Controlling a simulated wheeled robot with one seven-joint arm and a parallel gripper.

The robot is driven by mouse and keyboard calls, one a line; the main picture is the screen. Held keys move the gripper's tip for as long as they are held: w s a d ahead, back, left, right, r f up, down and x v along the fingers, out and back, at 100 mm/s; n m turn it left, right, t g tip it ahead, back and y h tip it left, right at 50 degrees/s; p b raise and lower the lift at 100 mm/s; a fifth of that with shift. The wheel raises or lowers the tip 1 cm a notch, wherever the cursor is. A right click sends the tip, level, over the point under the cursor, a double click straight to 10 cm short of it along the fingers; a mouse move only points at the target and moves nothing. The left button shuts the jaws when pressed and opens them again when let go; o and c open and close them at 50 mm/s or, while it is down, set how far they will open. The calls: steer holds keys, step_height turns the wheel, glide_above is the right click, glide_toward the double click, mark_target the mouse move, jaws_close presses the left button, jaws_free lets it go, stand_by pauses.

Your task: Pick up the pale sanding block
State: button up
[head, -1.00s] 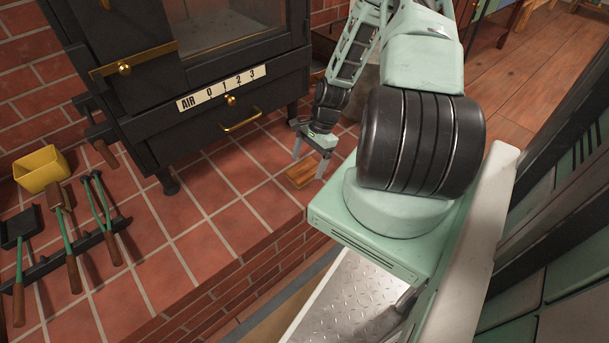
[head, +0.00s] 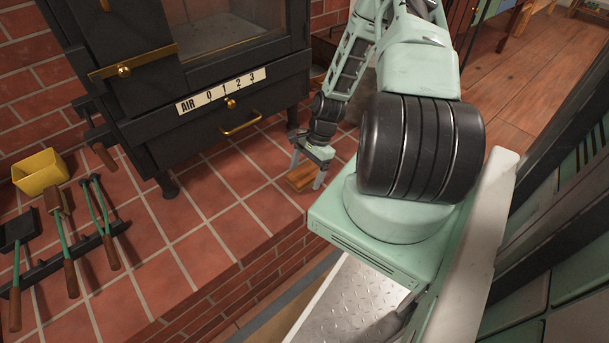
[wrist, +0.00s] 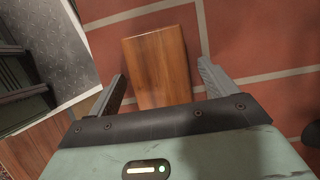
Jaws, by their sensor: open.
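The sanding block is a brown-orange wooden block in these views, not clearly pale. In the head view the block (head: 301,178) lies on the red tiled hearth near its right front edge. In the wrist view the block (wrist: 157,67) lies lengthwise between the two fingers, with its near end close to the gripper body. My gripper (head: 307,174) is open over the block, one finger on each side. In the wrist view my gripper (wrist: 162,88) shows gaps between both fingers and the block. Whether the fingertips touch the tiles cannot be told.
A black stove (head: 215,105) stands behind and left of the gripper. A yellow bin (head: 40,172) and a rack of fire tools (head: 68,255) are at far left. The hearth's brick front edge (head: 235,275) drops off near the block. Tiles left of the block are clear.

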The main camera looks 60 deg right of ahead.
mark_target(306, 171)
steer(key=c, duration=1.1)
steer(key=shift+c, duration=0.2)
steer(key=shift+r, duration=0.1)
step_height(306, 171, up, 10)
steer(key=p, duration=0.3)
steer(key=shift+r, duration=0.15)
steer(key=shift+o, duration=1.3)
steer(key=shift+w, duration=0.1)
steer(key=shift+c, duration=0.5)
